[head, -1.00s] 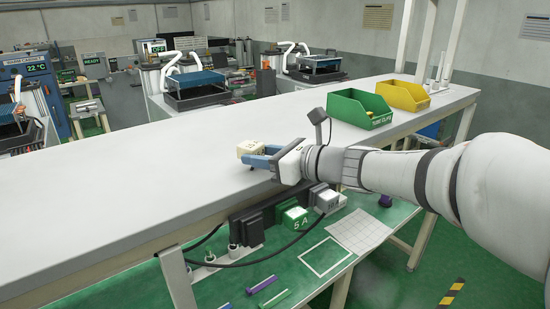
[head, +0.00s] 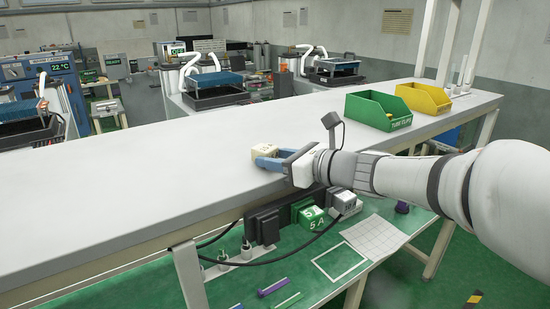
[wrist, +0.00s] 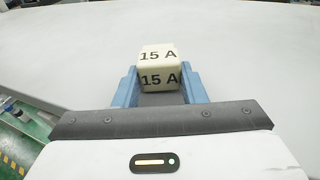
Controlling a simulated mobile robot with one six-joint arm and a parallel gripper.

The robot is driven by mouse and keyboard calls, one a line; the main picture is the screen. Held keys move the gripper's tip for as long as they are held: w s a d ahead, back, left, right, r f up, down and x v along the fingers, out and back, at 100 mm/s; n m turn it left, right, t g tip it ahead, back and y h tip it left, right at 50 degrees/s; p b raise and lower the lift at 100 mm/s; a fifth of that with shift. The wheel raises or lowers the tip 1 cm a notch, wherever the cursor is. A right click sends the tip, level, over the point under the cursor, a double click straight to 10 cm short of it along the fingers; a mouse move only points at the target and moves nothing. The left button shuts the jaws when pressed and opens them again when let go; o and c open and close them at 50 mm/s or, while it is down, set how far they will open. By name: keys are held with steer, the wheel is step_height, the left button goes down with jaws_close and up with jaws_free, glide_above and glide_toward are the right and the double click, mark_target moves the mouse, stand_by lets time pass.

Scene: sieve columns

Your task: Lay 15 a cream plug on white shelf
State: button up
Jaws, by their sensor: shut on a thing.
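The cream plug (wrist: 158,56) is a small block marked "15 A" on two faces. My gripper (wrist: 160,88) is shut on it, with a blue finger on each side. In the head view the plug (head: 264,153) is at the tips of my gripper (head: 268,160), over the front part of the white shelf (head: 140,190). I cannot tell whether the plug touches the shelf or hangs just above it.
A green bin (head: 378,111) and a yellow bin (head: 424,98) stand on the shelf to the right. Below is a green board (head: 235,287) with a green "5 A" plug (head: 311,217) and a grey plug (head: 345,202). The shelf's left and middle are clear.

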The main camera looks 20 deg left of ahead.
steer(key=o, duration=1.2)
steer(key=shift+d, duration=0.1)
